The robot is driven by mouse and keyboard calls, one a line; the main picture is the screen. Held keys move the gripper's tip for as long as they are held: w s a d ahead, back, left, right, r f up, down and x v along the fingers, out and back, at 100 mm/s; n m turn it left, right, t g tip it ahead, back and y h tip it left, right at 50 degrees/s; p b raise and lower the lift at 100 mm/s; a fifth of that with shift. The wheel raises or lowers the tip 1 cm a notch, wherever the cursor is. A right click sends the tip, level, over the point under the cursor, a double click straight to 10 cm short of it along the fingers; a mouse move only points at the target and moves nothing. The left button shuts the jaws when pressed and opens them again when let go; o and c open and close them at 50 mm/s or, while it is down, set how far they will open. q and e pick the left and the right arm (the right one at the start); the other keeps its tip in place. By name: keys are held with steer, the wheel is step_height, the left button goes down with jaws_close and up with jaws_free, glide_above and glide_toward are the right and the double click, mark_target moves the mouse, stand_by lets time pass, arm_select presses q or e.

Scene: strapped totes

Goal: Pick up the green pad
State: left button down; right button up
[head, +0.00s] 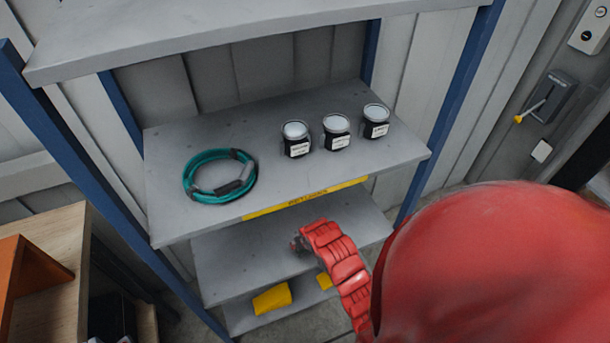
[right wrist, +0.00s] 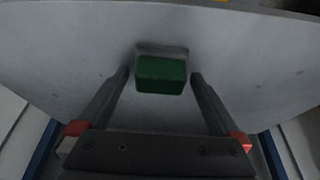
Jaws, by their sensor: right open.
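The green pad (right wrist: 160,77) shows in the right wrist view as a small green block with a greyish strip along its far side. It rests on a grey shelf surface (right wrist: 245,65). My right gripper (right wrist: 160,76) is open, with one finger on each side of the pad and a gap on both sides. In the head view my right gripper (head: 299,243) is dark and small at the end of my red arm, over the lower shelf (head: 235,260). The pad cannot be made out in the head view. My left gripper is in neither view.
The shelf above (head: 165,150) holds a coiled teal hose (head: 190,181) and three dark jars with pale lids (head: 296,140). Its yellow-labelled front edge (head: 305,198) is close to my right arm. A yellow object (head: 272,299) lies lower down. Blue posts (head: 440,120) flank the rack.

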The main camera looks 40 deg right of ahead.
steer(key=shift+c, duration=0.3)
steer(key=c, duration=1.2)
steer(key=shift+r, duration=0.15)
steer(key=shift+w+r+b, duration=0.1)
steer(key=shift+r+b, duration=0.25)
steer(key=shift+r, duration=0.2)
step_height(320, 180, up, 2)
steer(key=shift+r+b, duration=0.1)
steer(key=shift+b, duration=0.45)
steer(key=s+a, duration=0.3)
steer(key=s, duration=0.1)
steer(key=s+a+r, duration=0.1)
steer(key=s+a, duration=0.2)
steer(key=s, duration=0.2)
steer(key=s+a, duration=0.3)
steer(key=s, duration=0.1)
steer(key=shift+s+r, duration=0.15)
steer(key=shift+r, duration=0.15)
